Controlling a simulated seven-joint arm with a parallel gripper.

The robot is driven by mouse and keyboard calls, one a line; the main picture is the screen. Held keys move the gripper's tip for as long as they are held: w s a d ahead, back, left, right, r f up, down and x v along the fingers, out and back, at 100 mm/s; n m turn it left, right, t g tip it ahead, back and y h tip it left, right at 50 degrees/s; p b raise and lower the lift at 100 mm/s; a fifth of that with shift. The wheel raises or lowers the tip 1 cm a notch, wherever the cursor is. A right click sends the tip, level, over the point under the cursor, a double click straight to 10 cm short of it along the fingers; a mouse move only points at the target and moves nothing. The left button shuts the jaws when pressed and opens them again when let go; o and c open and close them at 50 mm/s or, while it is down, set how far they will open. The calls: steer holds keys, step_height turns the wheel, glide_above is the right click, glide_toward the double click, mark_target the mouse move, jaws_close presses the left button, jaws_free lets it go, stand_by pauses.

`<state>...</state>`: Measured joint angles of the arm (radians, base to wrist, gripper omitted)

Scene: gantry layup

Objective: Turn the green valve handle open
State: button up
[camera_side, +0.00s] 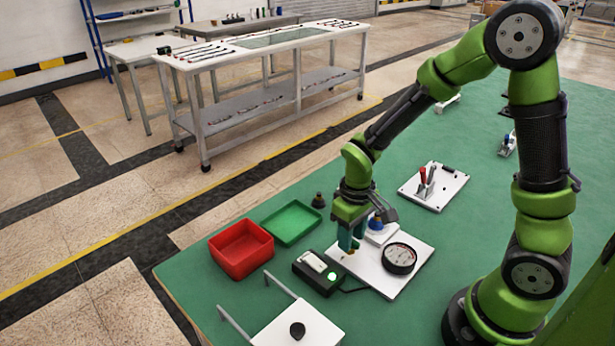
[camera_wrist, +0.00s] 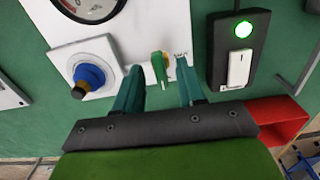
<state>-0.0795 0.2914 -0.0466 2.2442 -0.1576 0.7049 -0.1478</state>
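The green valve handle (camera_wrist: 159,70) shows in the wrist view, with a brass-coloured part beside it, at the edge of a white panel (camera_wrist: 115,18). My gripper (camera_wrist: 158,75) is open, with one teal finger on each side of the handle. Gaps show between the handle and both fingers. In the side view my gripper (camera_side: 351,241) points down at the left part of the white panel (camera_side: 392,284). The handle is mostly hidden there behind the fingers.
A blue knob (camera_wrist: 90,75) and a round gauge (camera_side: 399,258) sit on the panel. A black switch box (camera_side: 318,271) with a lit green lamp is close by. A red bin (camera_side: 240,249) and a green tray (camera_side: 291,223) stand to the left.

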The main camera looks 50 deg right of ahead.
step_height(320, 180, up, 17)
stand_by(0.7)
